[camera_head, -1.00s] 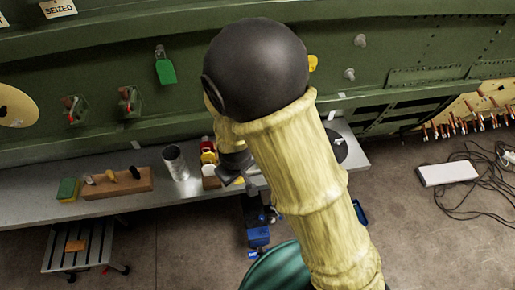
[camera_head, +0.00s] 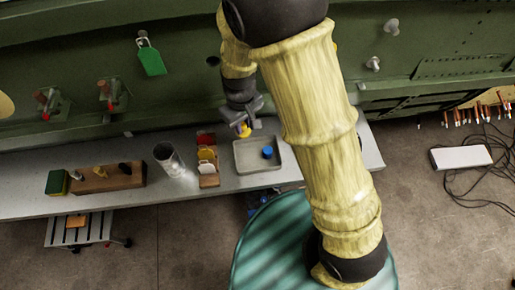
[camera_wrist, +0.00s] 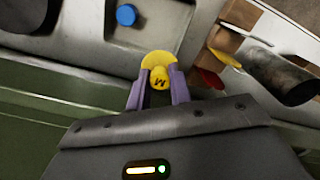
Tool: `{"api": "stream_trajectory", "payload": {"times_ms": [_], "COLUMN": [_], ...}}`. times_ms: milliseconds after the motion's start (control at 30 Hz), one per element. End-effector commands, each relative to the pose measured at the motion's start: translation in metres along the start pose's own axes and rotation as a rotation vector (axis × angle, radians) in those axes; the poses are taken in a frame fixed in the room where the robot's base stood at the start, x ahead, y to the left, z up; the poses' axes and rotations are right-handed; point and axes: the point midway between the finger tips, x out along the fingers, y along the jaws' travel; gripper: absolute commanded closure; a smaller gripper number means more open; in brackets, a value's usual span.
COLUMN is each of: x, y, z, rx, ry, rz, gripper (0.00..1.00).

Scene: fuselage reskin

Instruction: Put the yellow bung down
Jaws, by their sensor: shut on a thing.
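A yellow bung (camera_wrist: 160,76) with a dark mark on its end is held between the two purple fingers of my gripper (camera_wrist: 158,90) in the wrist view. In the head view my gripper (camera_head: 243,112) is above the back edge of the bench, with the yellow bung (camera_head: 244,131) below its fingers. The bung appears just behind the grey tray (camera_head: 242,163); its exact height above the bench is hard to tell. A blue bung (camera_head: 267,152) sits in the tray and also shows in the wrist view (camera_wrist: 126,15).
A wooden holder with coloured tags (camera_head: 208,180) stands left of the tray, then a metal cylinder (camera_head: 170,160), a wooden block (camera_head: 105,180) and a sponge (camera_head: 56,182). The green fuselage wall (camera_head: 190,90) rises behind the bench (camera_head: 30,205). The tray has bare floor around the blue bung.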

Motion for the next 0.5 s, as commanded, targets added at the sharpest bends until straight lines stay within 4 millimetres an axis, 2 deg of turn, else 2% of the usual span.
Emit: {"api": "stream_trajectory", "payload": {"times_ms": [300, 500], "x": [0.002, 0.026], "y": [0.001, 0.001], "z": [0.001, 0.002], "rx": [0.002, 0.003], "ry": [-0.002, -0.007], "rz": [0.000, 0.000], "gripper": [1.00, 1.00]}}
